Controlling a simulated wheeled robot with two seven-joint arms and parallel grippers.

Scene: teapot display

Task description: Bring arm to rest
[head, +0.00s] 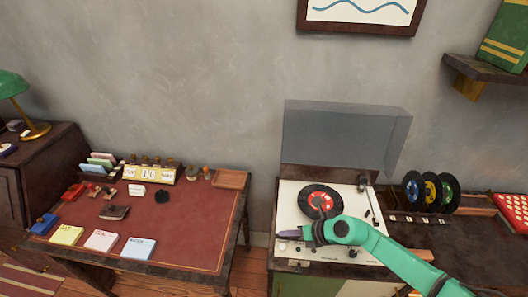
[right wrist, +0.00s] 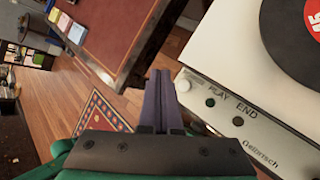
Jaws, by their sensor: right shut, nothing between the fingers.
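My right arm (head: 400,258) is green and comes in from the lower right in the head view. Its gripper (head: 284,234) is at the left front corner of a white record player (head: 292,200). In the right wrist view the two dark purple fingers (right wrist: 162,82) are pressed together with nothing between them. They are beside the player's front panel, near the PLAY and END buttons (right wrist: 225,108); I cannot tell whether they touch it. A black record with a red label (head: 318,198) lies on the player. My left gripper is not in view.
The player's clear lid (head: 340,138) stands open. Several records (head: 432,192) stand in a rack to the right. A red-topped desk (head: 190,225) with cards, a calendar and small items is on the left. A gap with wooden floor (head: 253,262) separates the desk from the player's cabinet.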

